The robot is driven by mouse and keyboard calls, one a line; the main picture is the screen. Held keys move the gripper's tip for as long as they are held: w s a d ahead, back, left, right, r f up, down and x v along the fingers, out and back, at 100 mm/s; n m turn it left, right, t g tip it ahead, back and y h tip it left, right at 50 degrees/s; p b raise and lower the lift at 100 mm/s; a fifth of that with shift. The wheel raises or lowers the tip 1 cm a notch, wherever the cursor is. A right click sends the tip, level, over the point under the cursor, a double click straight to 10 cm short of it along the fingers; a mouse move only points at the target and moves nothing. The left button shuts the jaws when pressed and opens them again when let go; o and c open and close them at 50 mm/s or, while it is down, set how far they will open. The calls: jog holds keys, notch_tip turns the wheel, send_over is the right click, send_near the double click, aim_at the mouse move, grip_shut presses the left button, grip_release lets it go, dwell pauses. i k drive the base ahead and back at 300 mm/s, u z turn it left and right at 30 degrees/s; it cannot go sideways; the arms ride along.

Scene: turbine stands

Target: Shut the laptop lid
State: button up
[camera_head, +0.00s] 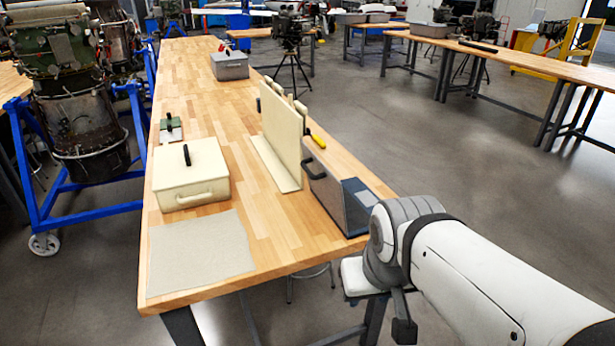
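The laptop looks to be the grey hinged thing (327,197) at the right edge of the near wooden table. Its grey panel with a dark handle stands upright, and a dark, glossy part (358,203) lies to the right of it, so it appears open. My white arm reaches in from the lower right, and its rounded grey joint is just right of the laptop, close to it in the picture. Dark parts at the arm's end, seemingly my gripper (403,328), hang below that joint, low beside the table. Their fingers are not clear. Nothing is seen held.
A cream upright board (282,130) stands left of the laptop, with a yellow-handled tool (316,138) beside it. A cream box (190,175), a grey mat (200,254) and a grey case (229,65) are on the table (195,95). Open floor lies to the right.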

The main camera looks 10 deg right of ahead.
aim_at(327, 187)
jog(key=z, duration=0.05)
jog(key=i, duration=1)
jog(key=u, duration=0.05)
